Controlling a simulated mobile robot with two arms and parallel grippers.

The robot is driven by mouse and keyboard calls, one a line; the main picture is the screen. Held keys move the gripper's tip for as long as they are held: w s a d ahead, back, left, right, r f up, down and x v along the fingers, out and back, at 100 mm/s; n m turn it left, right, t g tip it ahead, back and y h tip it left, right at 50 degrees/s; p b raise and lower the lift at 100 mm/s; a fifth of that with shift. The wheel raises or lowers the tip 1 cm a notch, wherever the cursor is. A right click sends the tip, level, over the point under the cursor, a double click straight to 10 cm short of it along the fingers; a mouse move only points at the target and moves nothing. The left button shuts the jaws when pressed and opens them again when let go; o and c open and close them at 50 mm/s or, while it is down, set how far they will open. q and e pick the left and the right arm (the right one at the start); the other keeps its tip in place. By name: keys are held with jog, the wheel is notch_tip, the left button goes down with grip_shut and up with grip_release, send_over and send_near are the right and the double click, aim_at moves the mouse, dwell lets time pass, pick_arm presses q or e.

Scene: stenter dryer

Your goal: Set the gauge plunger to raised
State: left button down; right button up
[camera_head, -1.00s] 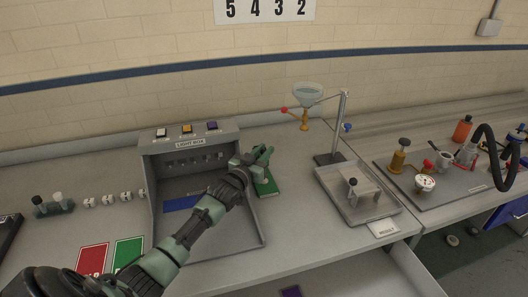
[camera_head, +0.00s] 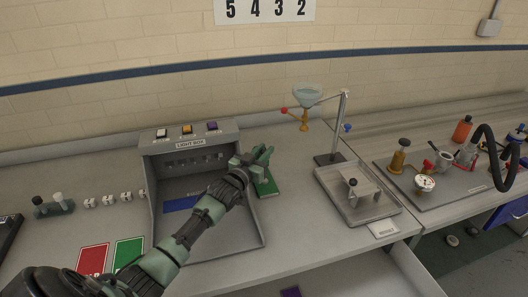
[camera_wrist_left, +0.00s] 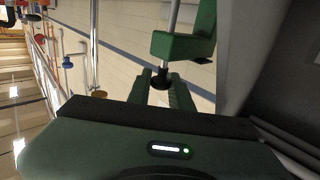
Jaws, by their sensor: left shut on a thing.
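The gauge is a green block-like frame (camera_head: 268,187) standing at the right side of the light box. In the left wrist view its green bracket (camera_wrist_left: 185,45) shows close up, with a bright metal plunger rod (camera_wrist_left: 174,15) running through it to a dark knob (camera_wrist_left: 159,78). My left gripper (camera_head: 262,157) is at the top of the gauge and hides part of it. In the left wrist view its green fingers (camera_wrist_left: 160,92) are shut on the dark knob. How far the plunger is raised is hard to tell. My right gripper is not in view.
A stand with a glass funnel (camera_head: 308,95) and a metal tray (camera_head: 365,212) are to the right. Beyond them, a grey board (camera_head: 460,190) holds bottles and a dial. Red and green cards lie at front left.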

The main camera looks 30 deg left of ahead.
pick_arm(q)
notch_tip(320, 180, up, 3)
jog(key=shift+f+p, duration=0.1)
jog(key=shift+p, duration=0.8)
jog(key=shift+f, duration=0.1)
jog(key=c, duration=1.3)
grip_release()
jog(key=shift+s, duration=0.1)
jog(key=shift+s+f+b, duration=0.1)
jog(key=shift+s+b, duration=0.2)
jog(key=shift+s, duration=0.05)
jog(key=s, duration=0.2)
jog(key=s+b, duration=0.1)
jog(key=s, duration=0.4)
jog(key=shift+d+r, duration=0.2)
jog(key=shift+d, duration=0.1)
